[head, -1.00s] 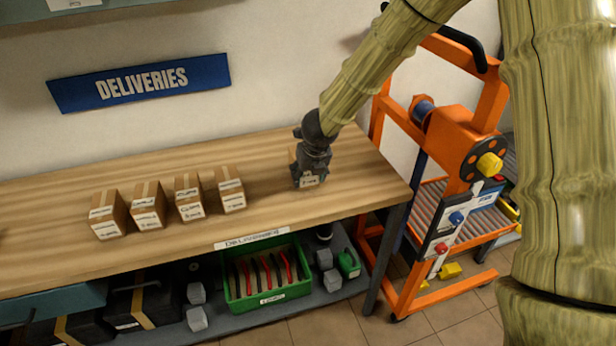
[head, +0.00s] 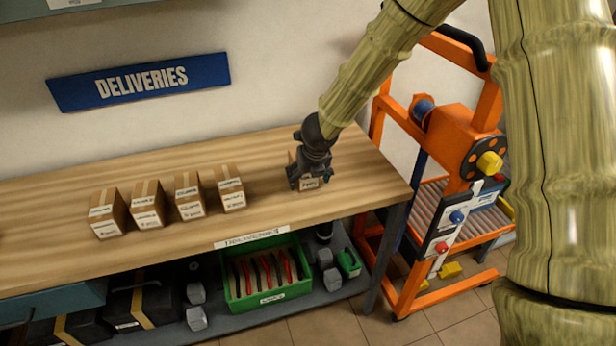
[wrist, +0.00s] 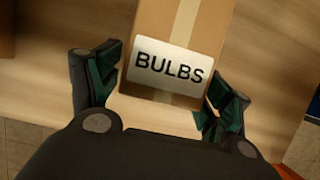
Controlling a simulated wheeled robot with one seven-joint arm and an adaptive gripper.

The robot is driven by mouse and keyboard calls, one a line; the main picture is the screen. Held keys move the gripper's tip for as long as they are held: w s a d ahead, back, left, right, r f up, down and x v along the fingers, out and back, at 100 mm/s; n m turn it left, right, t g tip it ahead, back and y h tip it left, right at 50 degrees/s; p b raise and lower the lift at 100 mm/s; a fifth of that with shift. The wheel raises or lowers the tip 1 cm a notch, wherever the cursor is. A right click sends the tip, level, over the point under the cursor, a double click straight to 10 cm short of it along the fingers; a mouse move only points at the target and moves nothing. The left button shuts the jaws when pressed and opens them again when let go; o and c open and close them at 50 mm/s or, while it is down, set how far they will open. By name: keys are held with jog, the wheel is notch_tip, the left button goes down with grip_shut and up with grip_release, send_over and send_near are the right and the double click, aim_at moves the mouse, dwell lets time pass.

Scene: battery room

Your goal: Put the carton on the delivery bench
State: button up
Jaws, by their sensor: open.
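A brown carton (wrist: 182,31) with a tape strip and a white label reading "BULBS" stands on the wooden delivery bench (head: 265,180). In the head view the carton (head: 309,184) is near the bench's right end, mostly hidden behind my gripper (head: 309,182). In the wrist view my gripper (wrist: 160,105) is open, with one finger on either side of the carton's labelled end. A gap shows beside the left finger; whether the right finger touches the carton I cannot tell.
Several similar cartons (head: 147,205) stand in a row to the left on the bench. A blue "DELIVERIES" sign (head: 140,82) hangs on the wall. A green crate (head: 268,297) is on the shelf below. An orange lift frame (head: 455,150) stands right of the bench.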

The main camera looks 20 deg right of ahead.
jog(key=v, duration=1.2)
jog(key=shift+p, duration=0.4)
jog(key=shift+r, duration=0.1)
